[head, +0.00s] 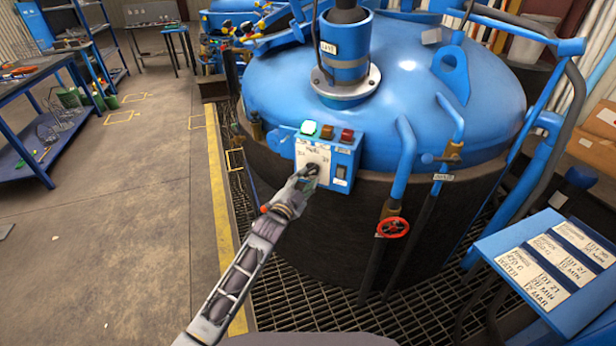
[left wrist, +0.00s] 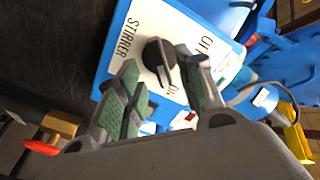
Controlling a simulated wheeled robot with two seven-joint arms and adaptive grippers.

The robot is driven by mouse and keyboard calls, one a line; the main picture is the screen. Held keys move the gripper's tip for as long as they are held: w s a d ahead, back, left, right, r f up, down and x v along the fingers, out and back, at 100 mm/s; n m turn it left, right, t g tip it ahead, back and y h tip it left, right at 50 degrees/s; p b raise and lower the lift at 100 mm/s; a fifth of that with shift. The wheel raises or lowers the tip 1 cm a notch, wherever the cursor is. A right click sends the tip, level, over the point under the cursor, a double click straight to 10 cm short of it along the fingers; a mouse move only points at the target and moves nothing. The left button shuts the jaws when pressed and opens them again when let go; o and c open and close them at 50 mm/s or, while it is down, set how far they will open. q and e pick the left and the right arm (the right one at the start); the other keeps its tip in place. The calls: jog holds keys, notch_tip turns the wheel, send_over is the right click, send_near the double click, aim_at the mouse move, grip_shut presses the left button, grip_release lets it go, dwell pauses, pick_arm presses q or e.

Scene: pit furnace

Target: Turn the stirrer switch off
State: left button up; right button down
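The stirrer switch is a black rotary knob (left wrist: 160,58) on a white plate (left wrist: 138,30) lettered STIRRER, with OFF and ON marks. Its bar appears to point toward ON. In the head view the plate belongs to a blue control box (head: 343,154) on the furnace's side. My left gripper (head: 308,172) is at the box and partly covers the knob. In the left wrist view the two green-grey fingers of the left gripper (left wrist: 163,98) are apart, one on each side of the knob's lower part. Contact with it cannot be told. My right gripper is not in view.
A blue stand with labels (head: 560,262) is at lower right. Open floor (head: 140,220) lies left.

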aim_at(309, 174)
pick_arm(q)
jog(key=shift+x, duration=1.6)
jog(key=shift+c, duration=0.4)
grip_shut()
